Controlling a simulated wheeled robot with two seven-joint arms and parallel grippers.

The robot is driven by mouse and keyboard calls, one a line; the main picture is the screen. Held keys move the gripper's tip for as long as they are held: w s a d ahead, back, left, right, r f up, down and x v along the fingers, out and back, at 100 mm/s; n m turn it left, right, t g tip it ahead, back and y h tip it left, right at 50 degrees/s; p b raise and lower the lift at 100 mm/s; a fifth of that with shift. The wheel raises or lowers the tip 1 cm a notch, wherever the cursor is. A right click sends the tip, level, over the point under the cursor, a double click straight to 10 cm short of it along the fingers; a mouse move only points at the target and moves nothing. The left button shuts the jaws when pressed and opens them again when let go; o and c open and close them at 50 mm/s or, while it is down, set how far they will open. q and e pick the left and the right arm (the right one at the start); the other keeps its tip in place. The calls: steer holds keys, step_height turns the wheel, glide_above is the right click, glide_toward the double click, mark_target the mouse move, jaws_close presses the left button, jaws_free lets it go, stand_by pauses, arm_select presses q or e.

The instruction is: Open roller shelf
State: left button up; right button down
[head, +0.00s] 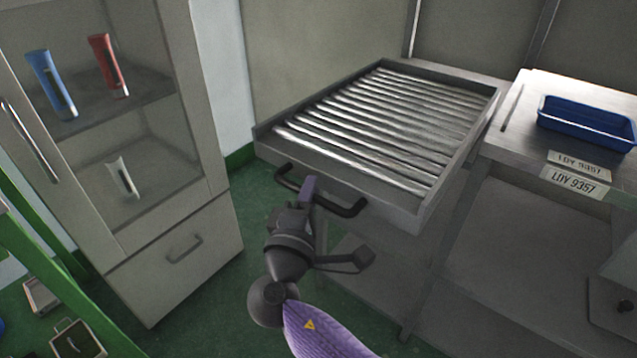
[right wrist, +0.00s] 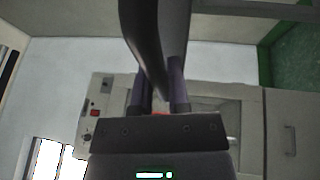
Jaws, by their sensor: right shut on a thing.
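The roller shelf (head: 262,138) is a grey metal tray of shiny rollers in the middle of the head view. It juts out in front of the worktop at its right. Its black bar handle (head: 345,210) is on the near side. My right gripper (head: 307,188) is at this handle, its purple fingers shut on the bar near its middle. In the right wrist view the dark handle (right wrist: 142,35) runs between the two fingers of the gripper (right wrist: 160,95). My left gripper is not in view.
A glass-front cabinet (head: 200,120) with blue and red tools stands at the left, close to the shelf. A blue bin (head: 585,120) sits on the right worktop (head: 500,145). Green floor (head: 255,200) shows between cabinet and shelf. Small boxes (head: 75,340) lie at lower left.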

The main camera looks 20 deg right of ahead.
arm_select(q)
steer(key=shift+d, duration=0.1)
arm_select(e)
steer(key=shift+s+a, duration=0.1)
steer(key=shift+a, duration=0.05)
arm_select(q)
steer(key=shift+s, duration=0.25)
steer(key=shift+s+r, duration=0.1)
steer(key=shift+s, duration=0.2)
arm_select(e)
steer(key=c, duration=0.6)
jaws_free()
arm_select(q)
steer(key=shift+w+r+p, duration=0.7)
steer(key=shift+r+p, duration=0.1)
steer(key=shift+p, duration=0.15)
arm_select(e)
steer(key=v, duration=1)
steer(key=shift+f, duration=0.1)
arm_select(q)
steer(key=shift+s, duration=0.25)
